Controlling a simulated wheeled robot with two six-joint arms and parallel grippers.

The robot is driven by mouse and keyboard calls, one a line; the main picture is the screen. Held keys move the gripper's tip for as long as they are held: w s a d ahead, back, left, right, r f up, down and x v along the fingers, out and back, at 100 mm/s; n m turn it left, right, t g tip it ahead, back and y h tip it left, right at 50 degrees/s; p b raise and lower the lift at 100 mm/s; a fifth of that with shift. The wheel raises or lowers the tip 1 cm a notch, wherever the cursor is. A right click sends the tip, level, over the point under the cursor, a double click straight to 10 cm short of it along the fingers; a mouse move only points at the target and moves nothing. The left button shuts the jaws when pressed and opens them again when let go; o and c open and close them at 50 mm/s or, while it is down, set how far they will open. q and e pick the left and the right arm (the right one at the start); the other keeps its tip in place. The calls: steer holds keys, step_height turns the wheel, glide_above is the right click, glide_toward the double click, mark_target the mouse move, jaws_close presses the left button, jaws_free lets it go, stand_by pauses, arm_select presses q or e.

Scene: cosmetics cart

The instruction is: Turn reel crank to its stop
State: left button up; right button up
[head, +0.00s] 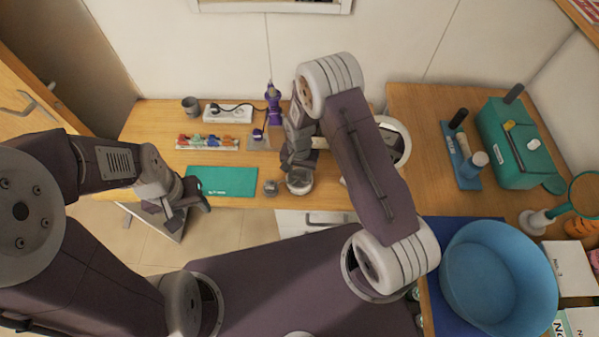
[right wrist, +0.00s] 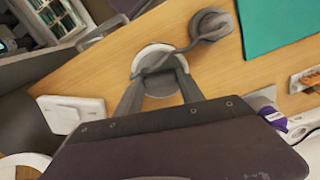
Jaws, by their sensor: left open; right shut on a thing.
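A round, pale reel (head: 299,182) stands near the front edge of the wooden counter. In the right wrist view the reel (right wrist: 150,57) is a white-rimmed disc with grey parts on top. A grey strip runs from it to a small grey round piece (right wrist: 211,24), which also shows in the head view (head: 271,187). My right gripper (right wrist: 162,80) is over the reel, shut on the crank at its top. The crank is mostly hidden by the fingers, so its angle cannot be told. My left gripper (head: 185,207) is open and empty, in front of the counter's left part.
A teal mat (head: 222,181) lies left of the reel. Behind it are a row of small colored items (head: 207,143), a white power strip (head: 228,114) and a purple appliance (head: 273,105). A blue basin (head: 498,278) and a teal box (head: 515,145) are at the right.

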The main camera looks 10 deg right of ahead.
mark_target(300, 175)
stand_by(0.5)
steer(key=o, duration=1.4)
steer(key=shift+c, duration=0.2)
step_height(300, 175, up, 9)
steer(key=shift+b, duration=0.35)
steer(key=shift+r, duration=0.1)
